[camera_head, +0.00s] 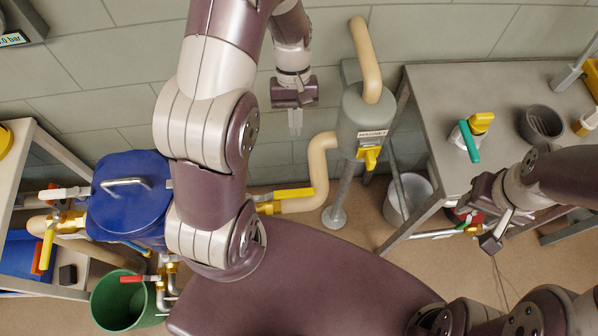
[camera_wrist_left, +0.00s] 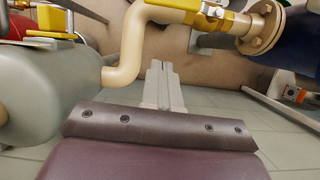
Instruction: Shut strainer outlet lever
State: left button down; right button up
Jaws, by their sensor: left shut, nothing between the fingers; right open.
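A blue lidded vessel (camera_head: 130,190), apparently the strainer, stands at the left. On the pipe at its right is a yellow lever (camera_head: 293,194), lying roughly along the beige pipe. No label on it is readable, so I take it as the outlet lever. In the left wrist view a yellow handle (camera_wrist_left: 185,14) shows at the top, beside a flange. My left gripper (camera_head: 295,130) is shut and empty, pointing down behind the lever and left of the grey magnet vessel; its fingers also show in the wrist view (camera_wrist_left: 160,68). My right gripper (camera_head: 492,243) is open by the bench.
A grey bench (camera_head: 440,95) carries a teal-handled valve (camera_head: 469,142) and a dark bowl (camera_head: 541,124). A white bucket (camera_head: 408,200) and green bucket (camera_head: 118,300) stand low. My left arm hides the pipe's left part.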

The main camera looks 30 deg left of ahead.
aim_at(284, 195)
pick_arm(q)
jog(key=s+d+f, duration=0.4)
jog(key=s+f, duration=0.2)
jog(key=f, duration=0.3)
jog(key=shift+s+f+n, duration=0.3)
jog(key=shift+s+f, duration=0.05)
pick_arm(e)
jog(key=shift+s+r, duration=0.1)
jog(key=shift+s, duration=0.15)
pick_arm(q)
jog(key=shift+s, duration=0.1)
pick_arm(e)
jog(key=shift+r, duration=0.1)
pick_arm(q)
jog(key=shift+s+d+m+p, duration=0.1)
jog(key=shift+d+m+p, duration=0.1)
jog(key=shift+m+p, duration=0.15)
pick_arm(e)
jog(key=shift+r, duration=0.1)
